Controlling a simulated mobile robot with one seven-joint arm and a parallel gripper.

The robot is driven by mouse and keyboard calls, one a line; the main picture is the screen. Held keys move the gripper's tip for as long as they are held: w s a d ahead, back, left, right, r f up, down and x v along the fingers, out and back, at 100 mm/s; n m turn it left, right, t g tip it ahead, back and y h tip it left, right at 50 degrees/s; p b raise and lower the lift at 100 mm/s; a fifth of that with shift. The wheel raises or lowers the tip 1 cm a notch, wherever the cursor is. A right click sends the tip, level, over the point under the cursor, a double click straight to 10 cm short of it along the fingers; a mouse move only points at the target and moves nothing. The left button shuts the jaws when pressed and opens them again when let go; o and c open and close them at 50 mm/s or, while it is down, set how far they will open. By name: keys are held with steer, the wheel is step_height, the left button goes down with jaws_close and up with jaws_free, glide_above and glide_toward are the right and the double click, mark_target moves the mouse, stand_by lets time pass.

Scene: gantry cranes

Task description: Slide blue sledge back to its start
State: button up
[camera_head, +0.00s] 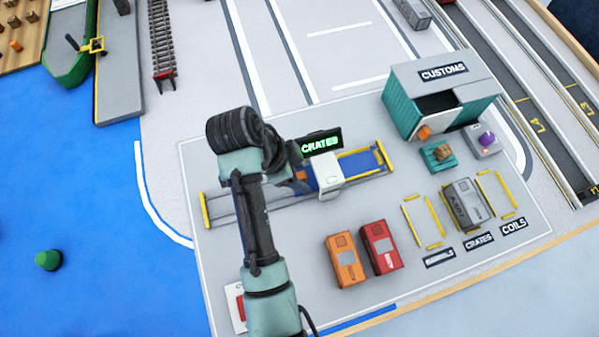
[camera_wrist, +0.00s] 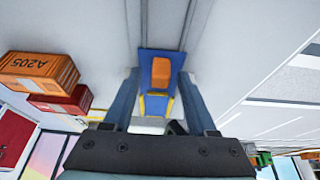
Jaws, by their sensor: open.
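The blue sledge (camera_wrist: 146,56) carries an orange block (camera_wrist: 161,72) on its rail. In the head view, the orange block (camera_head: 301,175) shows just left of the white arch (camera_head: 328,177), partly hidden by my arm. My gripper (camera_wrist: 158,78) is open, with one finger on each side of the sledge and block in the wrist view. I cannot tell whether the fingers touch the sledge. In the head view my gripper (camera_head: 297,184) is low over the rail, mostly hidden by my wrist.
The rail (camera_head: 225,210) runs from a yellow left end stop (camera_head: 205,210) to a yellow-edged right bay (camera_head: 358,161). A lit CRATES sign (camera_head: 322,143) stands behind it. Orange (camera_head: 345,260) and red (camera_head: 381,248) containers stand in front.

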steer(key=shift+d+f, duration=0.1)
steer(key=shift+f, duration=0.15)
jaws_close()
stand_by(1.4)
